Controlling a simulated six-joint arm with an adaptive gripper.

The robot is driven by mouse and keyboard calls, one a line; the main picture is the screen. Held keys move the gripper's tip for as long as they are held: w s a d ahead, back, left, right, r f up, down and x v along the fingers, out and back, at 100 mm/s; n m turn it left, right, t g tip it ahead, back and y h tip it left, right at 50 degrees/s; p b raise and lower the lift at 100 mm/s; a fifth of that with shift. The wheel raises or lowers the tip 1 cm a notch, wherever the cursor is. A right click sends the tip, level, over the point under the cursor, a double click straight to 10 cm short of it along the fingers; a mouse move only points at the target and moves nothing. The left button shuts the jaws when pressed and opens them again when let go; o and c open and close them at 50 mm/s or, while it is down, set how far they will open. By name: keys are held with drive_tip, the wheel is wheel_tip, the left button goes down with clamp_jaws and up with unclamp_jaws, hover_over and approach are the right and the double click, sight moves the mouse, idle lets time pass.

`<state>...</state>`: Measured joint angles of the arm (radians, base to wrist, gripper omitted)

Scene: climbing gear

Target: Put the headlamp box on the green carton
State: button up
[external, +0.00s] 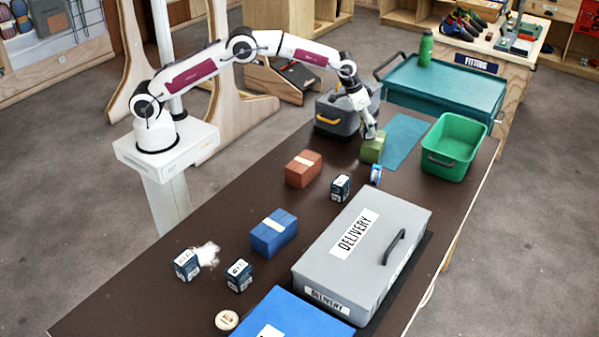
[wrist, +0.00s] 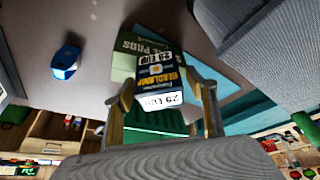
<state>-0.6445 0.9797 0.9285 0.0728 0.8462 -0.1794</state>
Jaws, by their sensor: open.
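The headlamp box (wrist: 160,77), dark blue with yellow and white print, is between the two fingers of my gripper (wrist: 162,92) in the wrist view. The gripper is open, with a finger on each side of the box. The green carton (wrist: 125,55) shows directly behind the box in that view; the box appears to rest on it, though the contact is hidden. In the external view my gripper (external: 369,132) is low over the green carton (external: 372,151), near the far end of the dark table, and the box there is largely hidden.
Similar dark boxes (external: 341,188) stand on the table. A red-brown carton (external: 303,168), a blue carton (external: 273,233) and a grey delivery case (external: 362,250) are nearer. A green bin (external: 453,147), a grey bin (external: 337,116) and a blue tape-like item (external: 376,174) are close to the gripper.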

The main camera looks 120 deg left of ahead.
drive_tip(key=v, duration=1.1)
drive_tip(key=shift+d+r, duration=0.15)
drive_tip(key=shift+r, duration=0.15)
drive_tip(key=shift+s, duration=0.1)
idle(0.5)
drive_tip(key=s+d+r+m, duration=0.1)
drive_tip(key=s+d+r, duration=0.35)
drive_tip(key=d, duration=0.45)
drive_tip(key=s+d+r+m+t+h, duration=0.1)
drive_tip(key=s+d+r+m, duration=0.15)
drive_tip(key=d+r, duration=0.45)
drive_tip(key=s+d+r+m, duration=0.1)
drive_tip(key=s+d+r, duration=0.25)
drive_tip(key=d, duration=0.85)
drive_tip(key=s+d+f+m, duration=0.1)
drive_tip(key=s+d+f, duration=0.1)
drive_tip(key=s+d, duration=0.3)
drive_tip(key=s+d+f+m+t+h, duration=0.1)
drive_tip(key=s+d, duration=0.5)
drive_tip(key=s, duration=0.6)
drive_tip(key=s+d+f+m+h, duration=0.1)
drive_tip(key=s+d+f+m, duration=0.1)
drive_tip(key=s+d, duration=0.3)
drive_tip(key=s+f, duration=0.1)
drive_tip(key=s, duration=0.2)
drive_tip(key=shift+s+d+f, duration=0.2)
drive_tip(key=shift+d+f, duration=0.15)
drive_tip(key=shift+f, duration=0.05)
